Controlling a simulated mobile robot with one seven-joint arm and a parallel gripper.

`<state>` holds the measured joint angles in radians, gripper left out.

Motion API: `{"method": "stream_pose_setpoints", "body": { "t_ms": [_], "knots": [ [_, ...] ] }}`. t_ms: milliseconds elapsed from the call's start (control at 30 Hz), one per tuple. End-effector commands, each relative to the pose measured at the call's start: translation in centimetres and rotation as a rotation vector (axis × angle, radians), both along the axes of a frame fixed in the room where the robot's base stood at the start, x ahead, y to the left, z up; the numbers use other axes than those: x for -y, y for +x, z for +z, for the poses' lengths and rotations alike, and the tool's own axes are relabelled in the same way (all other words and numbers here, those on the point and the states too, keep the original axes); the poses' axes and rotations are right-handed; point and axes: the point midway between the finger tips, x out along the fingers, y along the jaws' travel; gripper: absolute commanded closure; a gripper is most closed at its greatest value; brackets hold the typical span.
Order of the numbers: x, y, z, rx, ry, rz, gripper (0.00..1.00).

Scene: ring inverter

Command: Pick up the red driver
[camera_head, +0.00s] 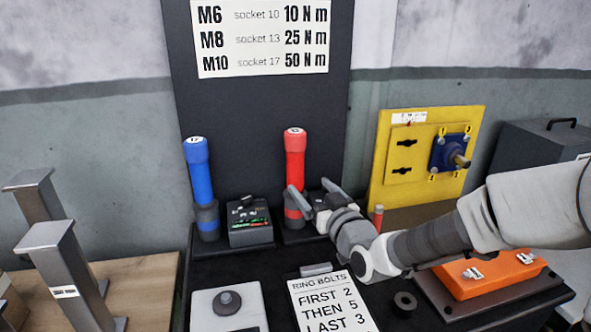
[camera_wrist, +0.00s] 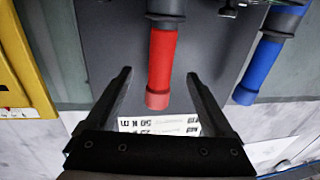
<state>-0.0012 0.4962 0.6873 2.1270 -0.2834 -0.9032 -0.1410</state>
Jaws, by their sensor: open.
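The red driver (camera_head: 294,165) stands upright in a dark holder against the black back panel, with a dark collar at its lower part. It also shows in the wrist view (camera_wrist: 161,65), upside down, with its red handle between the spread fingers in the picture. My gripper (camera_head: 312,203) is open and empty. In the head view its fingers are by the lower part of the red driver, and one finger overlaps it. In the wrist view my gripper (camera_wrist: 157,90) has a finger at each side of the handle, with gaps on both sides.
A blue driver (camera_head: 199,175) stands to the left, with a small dark box (camera_head: 249,222) between the drivers. A yellow panel (camera_head: 425,150) stands to the right. An orange case (camera_head: 490,273) and a printed bolt card (camera_head: 330,303) lie in front. A torque chart (camera_head: 262,38) hangs above.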

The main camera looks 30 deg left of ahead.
Motion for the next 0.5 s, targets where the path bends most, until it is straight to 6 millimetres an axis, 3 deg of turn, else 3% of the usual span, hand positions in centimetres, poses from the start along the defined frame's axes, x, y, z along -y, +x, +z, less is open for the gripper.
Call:
{"method": "stream_pose_setpoints", "body": {
  "t_ms": [300,500],
  "knots": [
    [-4.2,3.6,-0.1,-0.001,0.0,0.001,0.13],
    [-5.3,4.6,-0.1,-0.002,-0.001,-0.001,0.13]
  ]
}}
